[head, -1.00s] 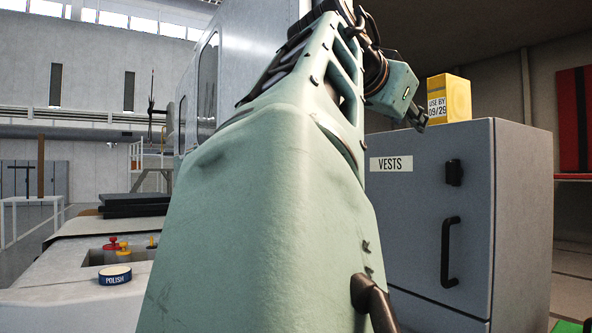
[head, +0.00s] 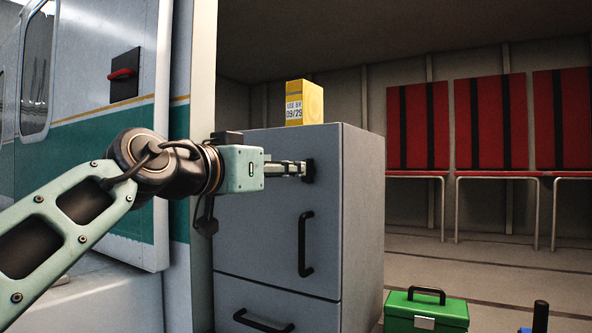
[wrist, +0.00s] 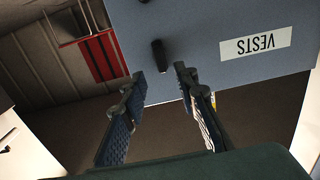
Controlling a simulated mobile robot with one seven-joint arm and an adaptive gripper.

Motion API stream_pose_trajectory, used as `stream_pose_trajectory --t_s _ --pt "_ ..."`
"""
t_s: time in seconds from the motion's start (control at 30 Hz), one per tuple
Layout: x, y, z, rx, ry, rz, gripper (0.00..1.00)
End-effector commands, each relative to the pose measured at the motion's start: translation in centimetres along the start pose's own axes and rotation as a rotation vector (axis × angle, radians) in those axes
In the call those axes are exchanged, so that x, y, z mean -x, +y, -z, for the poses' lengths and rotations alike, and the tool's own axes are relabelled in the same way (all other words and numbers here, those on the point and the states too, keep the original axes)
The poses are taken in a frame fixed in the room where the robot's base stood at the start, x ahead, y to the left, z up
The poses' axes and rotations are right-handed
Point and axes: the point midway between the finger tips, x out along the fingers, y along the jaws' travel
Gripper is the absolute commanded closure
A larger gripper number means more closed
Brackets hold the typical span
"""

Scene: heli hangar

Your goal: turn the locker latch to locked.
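The grey locker (head: 262,235) stands right of the aircraft side. Its dark latch (head: 308,172) is on the upper door near the right edge, above the black bar handle (head: 305,244). In the wrist view, which shows the locker upside down, the latch (wrist: 160,56) is a small dark knob, roughly upright, left of the VESTS label (wrist: 255,43). My gripper (head: 300,168) points at the latch from the left in the head view. In the wrist view my gripper (wrist: 160,82) is open and empty, and the latch lies just beyond the gap between its fingertips, seemingly apart.
A yellow box (head: 304,103) stands on the locker top. A green toolbox (head: 427,310) is on the floor at right. Red seats (head: 490,125) line the back wall.

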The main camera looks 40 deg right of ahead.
Motion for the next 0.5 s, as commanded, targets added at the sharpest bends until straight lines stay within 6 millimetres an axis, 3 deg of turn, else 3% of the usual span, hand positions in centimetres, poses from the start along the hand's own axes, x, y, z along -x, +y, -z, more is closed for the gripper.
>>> stream_pose_trajectory --t_s 0.2,0.5 --pt "-4.3 0.1 0.0 -0.001 -0.002 -0.002 0.72" --pt "-6.5 0.0 0.0 -0.001 0.000 0.001 0.72"
